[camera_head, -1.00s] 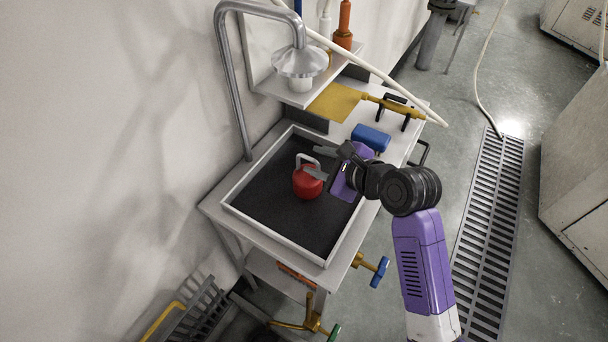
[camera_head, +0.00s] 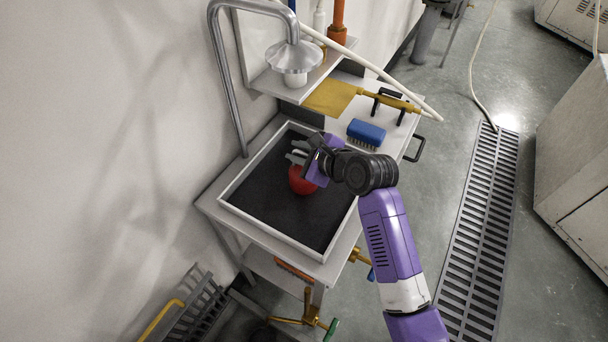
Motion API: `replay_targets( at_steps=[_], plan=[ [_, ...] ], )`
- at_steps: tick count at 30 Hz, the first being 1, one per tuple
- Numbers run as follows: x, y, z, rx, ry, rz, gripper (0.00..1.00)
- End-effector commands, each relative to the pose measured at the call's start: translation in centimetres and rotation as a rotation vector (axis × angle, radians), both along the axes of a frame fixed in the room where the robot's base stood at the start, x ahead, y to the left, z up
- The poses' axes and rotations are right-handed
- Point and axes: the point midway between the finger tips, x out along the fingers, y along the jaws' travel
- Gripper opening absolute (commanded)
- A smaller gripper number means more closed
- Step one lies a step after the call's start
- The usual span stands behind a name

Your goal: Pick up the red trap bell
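The red trap bell (camera_head: 301,181) stands on the dark mat of the white-rimmed tray (camera_head: 239,206). It is a rounded red body; its pale handle is now mostly covered by my gripper. My gripper (camera_head: 298,152), with grey fingers and a purple body, is over the top of the bell, coming from the right. The fingers are at or near the handle. I cannot tell from this view whether they have closed on it. The bell appears to rest on the mat.
A blue brush (camera_head: 366,133) lies right of the tray. A yellow flat plate (camera_head: 331,97) and a yellow-handled tool (camera_head: 390,100) lie behind. The tray's front part is clear.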

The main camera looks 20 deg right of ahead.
Motion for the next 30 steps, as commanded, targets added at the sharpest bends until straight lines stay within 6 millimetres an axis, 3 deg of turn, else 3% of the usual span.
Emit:
replay_targets(
  at_steps=[1, 3, 30],
  plan=[
    [-0.01, -0.01, 0.00, 0.000, 0.000, 0.000, 0.10],
    [-0.02, 0.00, -0.01, 0.000, 0.000, 0.000, 0.00],
    [-0.06, -0.03, -0.08, -0.001, 0.002, 0.000, 0.00]
  ],
)
